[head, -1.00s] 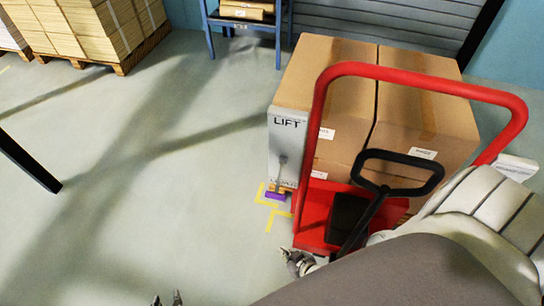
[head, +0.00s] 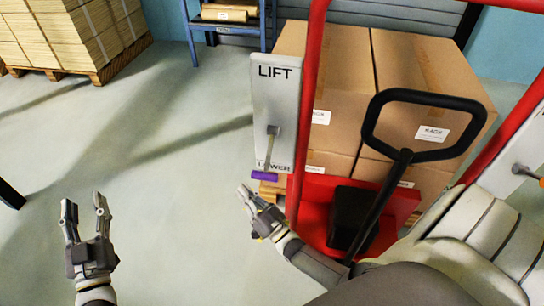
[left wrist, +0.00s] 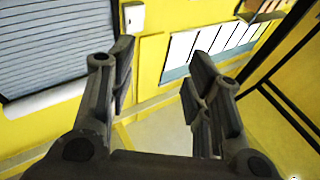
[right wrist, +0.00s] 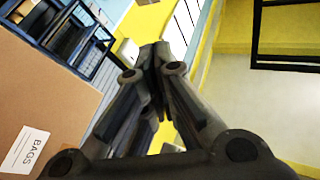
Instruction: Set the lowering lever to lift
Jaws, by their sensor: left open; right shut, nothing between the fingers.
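The lowering lever is a grey stem with a purple grip (head: 265,176) on a light panel (head: 277,100) marked LIFT at the top and LOWER at the bottom. It points down, with its grip at the LOWER end. My right gripper (head: 244,190) is shut and empty, just below and left of the purple grip, apparently apart from it. Its closed fingers also show in the right wrist view (right wrist: 155,60). My left gripper (head: 83,203) is open and empty over the floor, well left of the panel. Its spread fingers fill the left wrist view (left wrist: 160,75).
The red frame (head: 308,110) with a black loop handle (head: 430,125) stands right of the panel, close to my right arm. Cardboard boxes (head: 425,75) are stacked behind it. A blue rack (head: 228,22) and a loaded pallet (head: 75,35) stand farther back.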

